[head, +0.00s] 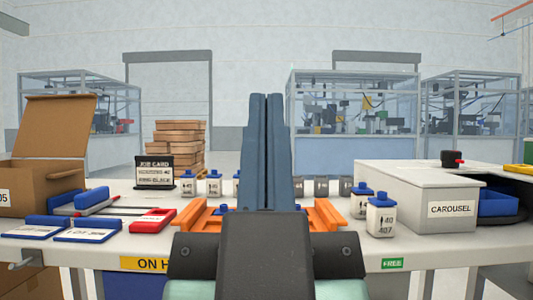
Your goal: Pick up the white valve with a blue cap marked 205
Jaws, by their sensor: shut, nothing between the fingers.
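My gripper (266,97) points up in the middle of the head view, its two dark blue fingers shut together with nothing between them. White valves with blue caps stand on the bench. The nearest valve (381,218) is right of my gripper and reads 40 and 407. Another valve (360,203) is just behind it. Two small ones, a left one (187,185) and a right one (214,184), stand at the back left of my gripper. I cannot read 205 on any valve. My fingers hide part of the row behind them.
An orange fixture (195,215) lies behind my gripper, partly hidden. A white carousel housing (420,190) stands at right. An open cardboard box (40,190), blue-edged trays (90,234) and a red-framed card (152,220) are at left. A job card (155,172) stands behind.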

